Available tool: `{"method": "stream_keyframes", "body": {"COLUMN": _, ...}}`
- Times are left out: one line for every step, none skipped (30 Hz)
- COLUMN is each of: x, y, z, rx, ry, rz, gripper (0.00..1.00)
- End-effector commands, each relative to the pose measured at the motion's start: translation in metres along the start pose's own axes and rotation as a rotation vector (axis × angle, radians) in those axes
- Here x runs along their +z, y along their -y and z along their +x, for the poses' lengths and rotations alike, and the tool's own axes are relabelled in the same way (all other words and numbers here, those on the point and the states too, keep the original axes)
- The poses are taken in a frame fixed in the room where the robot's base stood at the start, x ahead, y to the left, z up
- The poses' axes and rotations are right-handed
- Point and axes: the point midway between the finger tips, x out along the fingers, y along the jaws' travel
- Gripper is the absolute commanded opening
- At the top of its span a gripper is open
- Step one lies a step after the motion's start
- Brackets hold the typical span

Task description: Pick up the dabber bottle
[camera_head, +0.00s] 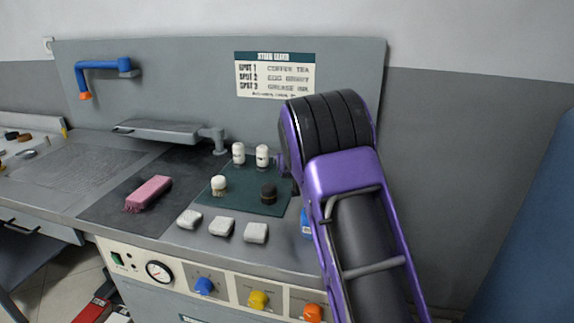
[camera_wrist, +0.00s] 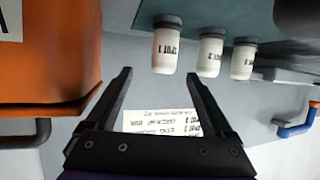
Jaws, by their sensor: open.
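Several small containers stand on a dark green mat (camera_head: 245,203); I cannot tell for sure which is the dabber bottle. Two white bottles stand at the back, a left one (camera_head: 238,153) and a right one (camera_head: 262,156). A short white-topped bottle (camera_head: 218,185) is at the front left, and a dark round jar (camera_head: 268,192) at the front right. The wrist view, upside down, shows three white "SPOT" bottles (camera_wrist: 166,50) in a row. My gripper (camera_wrist: 158,76) is open and empty, with the bottles outside its fingers. My arm hides most of it in the head view.
A large orange object (camera_wrist: 50,60) is close on the left in the wrist view. A metal arm (camera_head: 160,130) and sign (camera_head: 275,75) are at the back.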

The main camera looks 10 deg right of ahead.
Motion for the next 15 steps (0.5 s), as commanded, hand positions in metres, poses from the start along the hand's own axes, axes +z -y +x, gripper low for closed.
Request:
{"method": "stream_keyframes", "body": {"x": 0.001, "y": 0.000, "z": 0.011, "rx": 0.001, "ry": -0.001, "rz": -0.001, "gripper": 0.86}}
{"method": "stream_keyframes", "body": {"x": 0.001, "y": 0.000, "z": 0.017, "rx": 0.000, "ry": 0.000, "rz": -0.001, "gripper": 0.86}}
{"method": "stream_keyframes", "body": {"x": 0.000, "y": 0.000, "z": 0.024, "rx": 0.000, "ry": 0.000, "rz": -0.001, "gripper": 0.86}}
{"method": "stream_keyframes", "body": {"x": 0.001, "y": 0.000, "z": 0.029, "rx": 0.000, "ry": 0.000, "rz": -0.001, "gripper": 0.86}}
{"method": "stream_keyframes", "body": {"x": 0.000, "y": 0.000, "z": 0.034, "rx": 0.000, "ry": -0.001, "rz": -0.001, "gripper": 0.86}}
{"method": "stream_keyframes", "body": {"x": 0.001, "y": 0.000, "z": 0.040, "rx": 0.000, "ry": -0.001, "rz": -0.001, "gripper": 0.86}}
{"method": "stream_keyframes", "body": {"x": 0.000, "y": 0.000, "z": 0.044, "rx": 0.000, "ry": -0.001, "rz": -0.001, "gripper": 0.86}}
{"method": "stream_keyframes", "body": {"x": 0.000, "y": 0.000, "z": 0.047, "rx": 0.000, "ry": 0.000, "rz": -0.001, "gripper": 0.86}}
{"method": "stream_keyframes", "body": {"x": 0.000, "y": 0.000, "z": 0.051, "rx": 0.000, "ry": -0.001, "rz": -0.001, "gripper": 0.86}}
{"method": "stream_keyframes", "body": {"x": -0.001, "y": 0.000, "z": 0.054, "rx": 0.000, "ry": -0.001, "rz": -0.001, "gripper": 0.86}}
{"method": "stream_keyframes", "body": {"x": -0.001, "y": 0.000, "z": 0.056, "rx": 0.000, "ry": -0.001, "rz": -0.001, "gripper": 0.86}}
{"method": "stream_keyframes", "body": {"x": -0.001, "y": 0.001, "z": 0.058, "rx": 0.000, "ry": -0.001, "rz": -0.001, "gripper": 0.86}}
{"method": "stream_keyframes", "body": {"x": -0.001, "y": 0.001, "z": 0.059, "rx": 0.000, "ry": -0.001, "rz": -0.001, "gripper": 0.86}}
{"method": "stream_keyframes", "body": {"x": -0.001, "y": 0.001, "z": 0.060, "rx": -0.001, "ry": 0.000, "rz": -0.001, "gripper": 0.86}}
{"method": "stream_keyframes", "body": {"x": -0.001, "y": 0.001, "z": 0.061, "rx": -0.001, "ry": 0.000, "rz": -0.001, "gripper": 0.86}}
